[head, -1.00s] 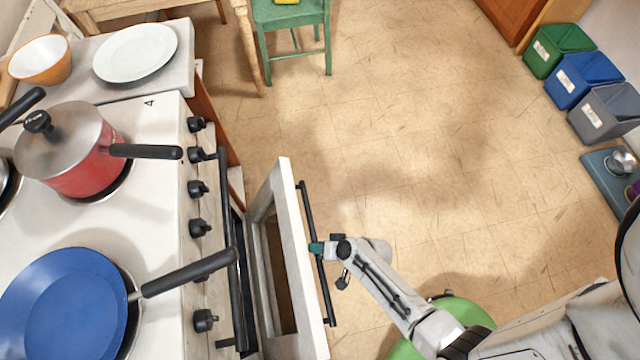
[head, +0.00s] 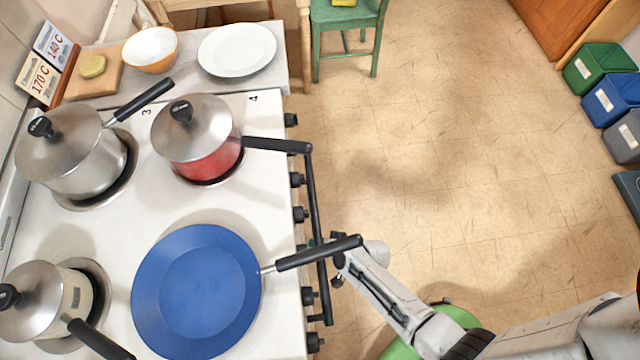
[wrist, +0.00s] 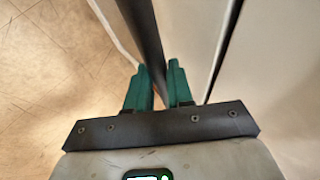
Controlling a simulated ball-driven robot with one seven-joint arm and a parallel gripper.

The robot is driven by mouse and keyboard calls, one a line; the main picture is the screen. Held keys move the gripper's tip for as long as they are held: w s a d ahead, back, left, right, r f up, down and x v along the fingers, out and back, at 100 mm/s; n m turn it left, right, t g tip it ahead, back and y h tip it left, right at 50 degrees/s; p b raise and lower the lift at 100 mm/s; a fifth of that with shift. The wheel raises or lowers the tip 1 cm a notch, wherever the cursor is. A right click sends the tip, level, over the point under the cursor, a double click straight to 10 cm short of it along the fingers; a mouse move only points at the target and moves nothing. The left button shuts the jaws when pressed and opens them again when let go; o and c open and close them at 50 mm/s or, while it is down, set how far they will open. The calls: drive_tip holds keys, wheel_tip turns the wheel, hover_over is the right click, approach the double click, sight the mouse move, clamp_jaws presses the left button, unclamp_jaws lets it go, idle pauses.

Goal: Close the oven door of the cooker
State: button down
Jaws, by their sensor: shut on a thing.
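The white cooker (head: 110,222) fills the left of the head view. The oven door is hidden there, below the black rail (head: 315,200) along the cooker's front. My gripper (head: 317,243) is low against the front, partly hidden by that rail and the blue pan's handle. In the wrist view, the teal fingers of my gripper (wrist: 159,75) are shut on a dark bar, the oven door handle (wrist: 143,35). A white panel beside it, seemingly the oven door (wrist: 188,40), has a thin dark line at its right. I cannot tell whether the door is fully shut.
A blue pan (head: 197,290), a red pot (head: 205,160) and other pans stand on the hob. The blue pan's handle (head: 320,252) juts past the front edge. A green chair (head: 345,25) stands at the back. The floor (head: 450,180) to the right is clear.

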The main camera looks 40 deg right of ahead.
drive_tip(key=shift+w+a+r, duration=0.45)
drive_tip(key=shift+w+a, duration=0.2)
drive_tip(key=shift+w, duration=0.05)
drive_tip(key=c, duration=1)
unclamp_jaws()
drive_tip(key=shift+a, duration=0.15)
drive_tip(key=v, duration=0.7)
drive_tip(key=p+v, duration=0.1)
drive_tip(key=v, duration=0.3)
drive_tip(key=shift+s+d+f, duration=0.25)
drive_tip(key=shift+s+d, duration=0.1)
drive_tip(key=shift+d, duration=0.1)
drive_tip(key=shift+f, duration=0.1)
